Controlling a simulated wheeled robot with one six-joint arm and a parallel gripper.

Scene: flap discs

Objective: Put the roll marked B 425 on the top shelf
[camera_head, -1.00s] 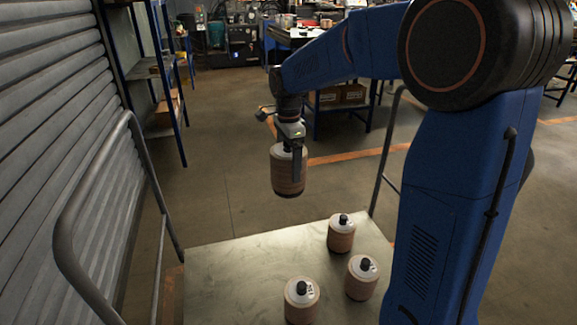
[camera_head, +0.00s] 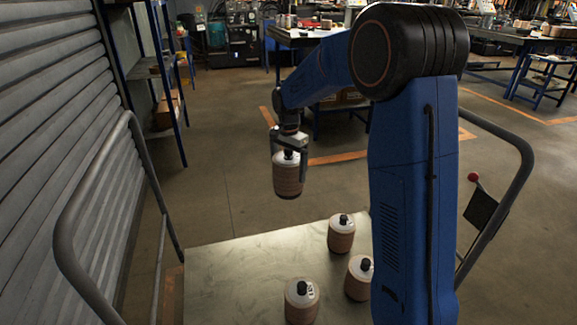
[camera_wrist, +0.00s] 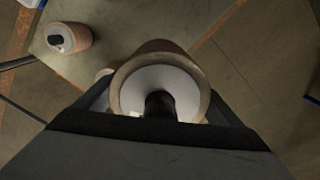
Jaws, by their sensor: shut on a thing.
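My gripper (camera_head: 289,155) is shut on a brown roll (camera_head: 288,180) with a white top and a black knob. It holds the roll upright in the air beyond the far edge of the platform. In the wrist view the held roll (camera_wrist: 190,60) sits between the fingers; its marking is mostly hidden and I cannot read it. Three similar rolls stand on the platform: one at the back (camera_head: 341,236), one at the right (camera_head: 358,278) partly behind my arm, and one in front (camera_head: 301,300). The blue shelf rack (camera_head: 160,70) stands at the far left along the shutter.
The metal platform (camera_head: 230,270) has grey tube rails at left (camera_head: 140,140) and right (camera_head: 510,210). Boxes (camera_head: 167,108) lie on the rack. A workbench (camera_head: 300,38) stands at the back. The floor between platform and rack is clear.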

